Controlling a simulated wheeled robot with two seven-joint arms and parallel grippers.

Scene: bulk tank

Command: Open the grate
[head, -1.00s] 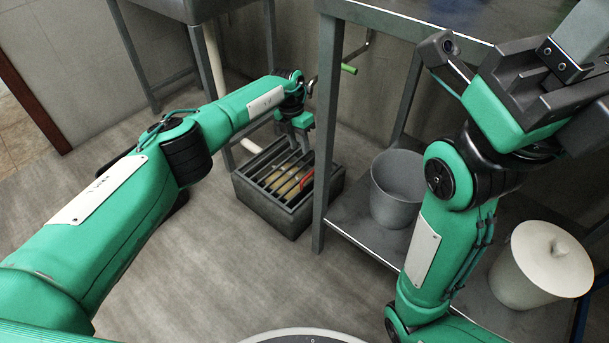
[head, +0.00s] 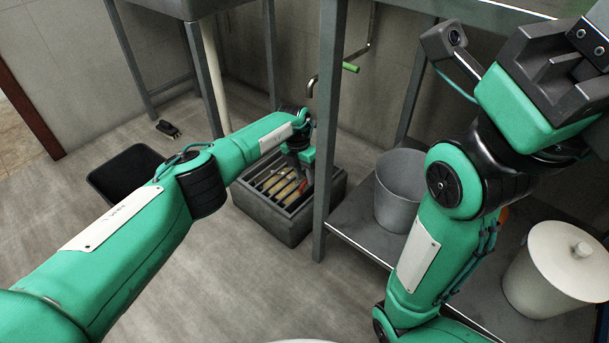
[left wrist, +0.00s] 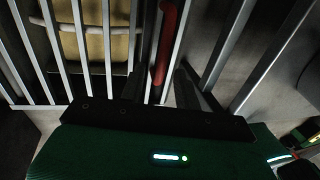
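The grate (head: 268,187) is a set of parallel grey metal bars on top of a low dark box on the floor, beside a table leg. Its red handle (head: 303,186) is on the right part of the bars. In the left wrist view, the red handle (left wrist: 170,42) runs lengthwise along the bars. My left gripper (left wrist: 160,82) is just above the bars, its dark fingers apart to either side of the handle's near end. I cannot tell whether they touch it. My right gripper (head: 560,70) is raised at the upper right, partly cut off; its fingertips are not clear.
Yellowish pieces (left wrist: 105,45) lie under the bars. A metal table leg (head: 328,130) stands close to the box's right. A grey bucket (head: 400,195) and a white lidded pot (head: 550,270) stand on the low shelf. A black bin (head: 125,172) is at left; the floor in front is clear.

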